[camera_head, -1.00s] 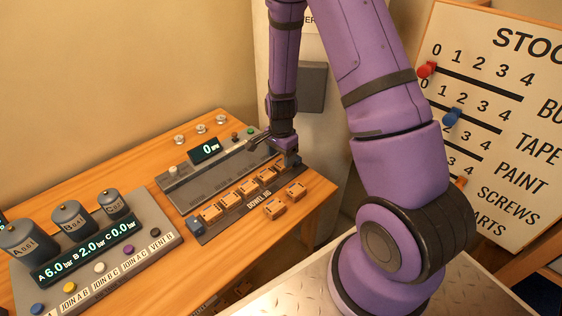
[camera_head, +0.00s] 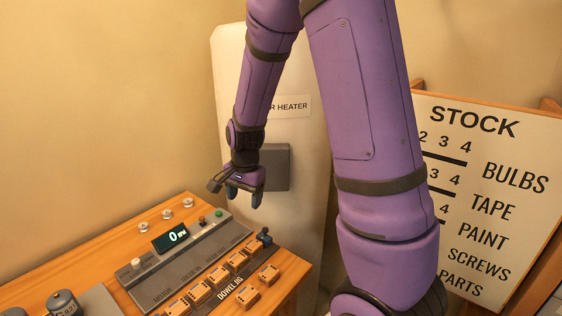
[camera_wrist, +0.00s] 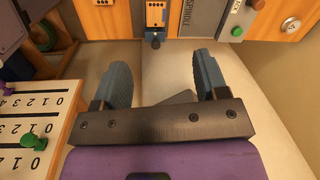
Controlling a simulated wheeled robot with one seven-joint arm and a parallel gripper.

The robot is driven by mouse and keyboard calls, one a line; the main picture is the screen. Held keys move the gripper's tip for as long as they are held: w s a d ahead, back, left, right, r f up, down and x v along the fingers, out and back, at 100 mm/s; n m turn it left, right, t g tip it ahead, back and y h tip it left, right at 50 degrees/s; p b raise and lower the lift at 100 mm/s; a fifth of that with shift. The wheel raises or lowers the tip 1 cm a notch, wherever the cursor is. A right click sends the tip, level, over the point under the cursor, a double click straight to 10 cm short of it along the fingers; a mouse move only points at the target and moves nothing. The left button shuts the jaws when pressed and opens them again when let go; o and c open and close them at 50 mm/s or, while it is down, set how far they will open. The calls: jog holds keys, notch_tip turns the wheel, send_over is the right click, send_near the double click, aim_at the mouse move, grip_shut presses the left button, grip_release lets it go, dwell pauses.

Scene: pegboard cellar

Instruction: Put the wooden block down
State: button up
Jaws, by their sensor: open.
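Several small orange wooden blocks stand on the bench. A row of them, one being this block (camera_head: 235,261), sits along the dowel jig (camera_head: 230,290). I cannot tell which one the task means. My gripper (camera_head: 243,194) is open and empty, raised above the bench's far end in front of the grey box on the heater. In the wrist view its two blue-grey fingers (camera_wrist: 162,75) are wide apart with nothing between them. One block (camera_wrist: 155,14) shows beyond them.
The spindle unit (camera_head: 185,255) lies left of the jig, its display (camera_head: 171,238) reading 0. The white heater (camera_head: 300,150) is behind my gripper. The stock board (camera_head: 480,190) is at the right.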

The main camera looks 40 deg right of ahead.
jog(key=s+a+r+n+t, duration=0.1)
jog(key=s+a+r+n, duration=0.2)
jog(key=r, duration=0.5)
jog(key=s+r+n+t, duration=0.1)
jog(key=s+r+n, duration=0.3)
jog(key=s+r, duration=0.25)
jog(key=s+a+r+n+t, duration=0.1)
jog(key=s+r+n, duration=0.5)
jog(key=s, duration=0.6)
notch_tip(320, 180, up, 2)
jog(key=shift+s+a+r+t, duration=0.1)
jog(key=shift+s+a+t, duration=0.3)
jog(key=shift+t, duration=0.2)
jog(key=shift+c, duration=0.2)
